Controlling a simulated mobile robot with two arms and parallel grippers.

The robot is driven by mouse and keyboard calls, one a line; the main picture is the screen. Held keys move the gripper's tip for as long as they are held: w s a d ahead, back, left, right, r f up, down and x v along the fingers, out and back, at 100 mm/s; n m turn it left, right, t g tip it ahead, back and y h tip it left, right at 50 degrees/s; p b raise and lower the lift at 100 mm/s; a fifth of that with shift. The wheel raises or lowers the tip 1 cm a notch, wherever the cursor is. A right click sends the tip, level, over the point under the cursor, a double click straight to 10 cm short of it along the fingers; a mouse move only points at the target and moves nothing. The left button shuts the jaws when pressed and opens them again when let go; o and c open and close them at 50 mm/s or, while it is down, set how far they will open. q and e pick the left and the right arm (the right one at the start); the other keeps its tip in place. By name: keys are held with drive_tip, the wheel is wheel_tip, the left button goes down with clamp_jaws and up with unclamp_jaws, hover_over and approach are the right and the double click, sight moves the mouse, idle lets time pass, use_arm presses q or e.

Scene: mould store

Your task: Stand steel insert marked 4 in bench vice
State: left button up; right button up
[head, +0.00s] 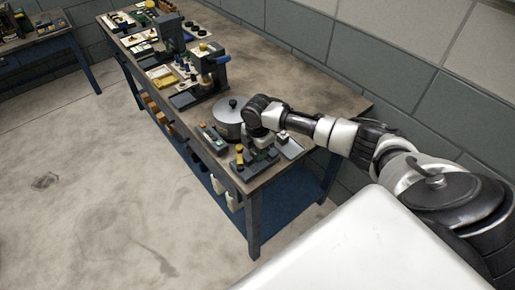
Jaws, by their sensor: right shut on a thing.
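My right arm comes in from the right and its gripper (262,137) is low over the near end of the workbench (330,97). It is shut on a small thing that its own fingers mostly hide. I cannot make out a steel insert or read a mark 4. A dark fixture with a yellow part (241,157) stands just below the gripper at the bench's near end; it may be the bench vice, but it is too small to tell. My left gripper is not in view.
A round grey lidded pot (230,117) stands close left of the gripper. A flat plate (290,148) lies to its right. Taller dark machines (208,72) and small parts crowd the bench further back. The back right of the benchtop is bare. The floor in front is clear.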

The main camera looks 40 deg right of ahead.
drive_tip(key=shift+f, duration=0.45)
drive_tip(key=o, duration=1.6)
drive_tip(key=shift+c, duration=0.2)
drive_tip(key=shift+r+p, duration=3.6)
drive_tip(key=shift+r, duration=0.2)
